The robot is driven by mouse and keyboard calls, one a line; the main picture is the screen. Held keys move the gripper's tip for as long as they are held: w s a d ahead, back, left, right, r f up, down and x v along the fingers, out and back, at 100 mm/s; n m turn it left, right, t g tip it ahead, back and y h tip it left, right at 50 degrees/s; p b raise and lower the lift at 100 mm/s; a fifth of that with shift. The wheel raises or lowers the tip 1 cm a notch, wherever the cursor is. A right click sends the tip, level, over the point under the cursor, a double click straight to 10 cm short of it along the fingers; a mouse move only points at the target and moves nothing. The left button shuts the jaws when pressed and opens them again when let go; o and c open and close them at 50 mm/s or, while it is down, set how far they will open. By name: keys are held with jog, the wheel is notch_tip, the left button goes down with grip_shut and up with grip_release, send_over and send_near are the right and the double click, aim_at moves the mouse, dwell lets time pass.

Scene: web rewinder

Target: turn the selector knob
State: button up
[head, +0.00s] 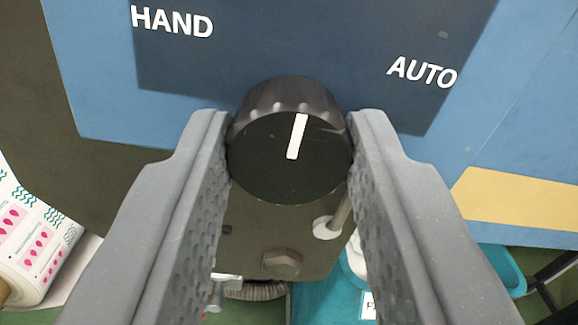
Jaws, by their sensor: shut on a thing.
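The selector knob (265,160) is a round black knob with a ribbed edge and a white pointer line. It sits on a dark blue panel (300,40) in the upper middle of the head view. The pointer leans slightly right of straight up, between the white word HAND (172,22) at the upper left and the white word AUTO (422,72) at the right. My gripper (290,150) is shut on the knob, with one grey finger on its left side and one on its right. The fingers hide parts of the panel's lower area.
A blue housing (110,90) surrounds the panel, with a yellow stripe (525,203) at the right. Below the knob are a hex bolt (281,263) and a metal rod (338,215). A printed roll (35,240) is at the lower left. A teal part (503,268) is at the lower right.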

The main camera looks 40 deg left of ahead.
jog(key=shift+s+a+f, duration=0.1)
jog(key=shift+a, duration=0.05)
jog(key=o, duration=0.9)
jog(key=shift+c, duration=0.2)
jog(key=shift+o, duration=0.5)
jog(key=v, duration=1.3)
jog(key=shift+s+d, duration=0.15)
jog(key=shift+d, duration=0.15)
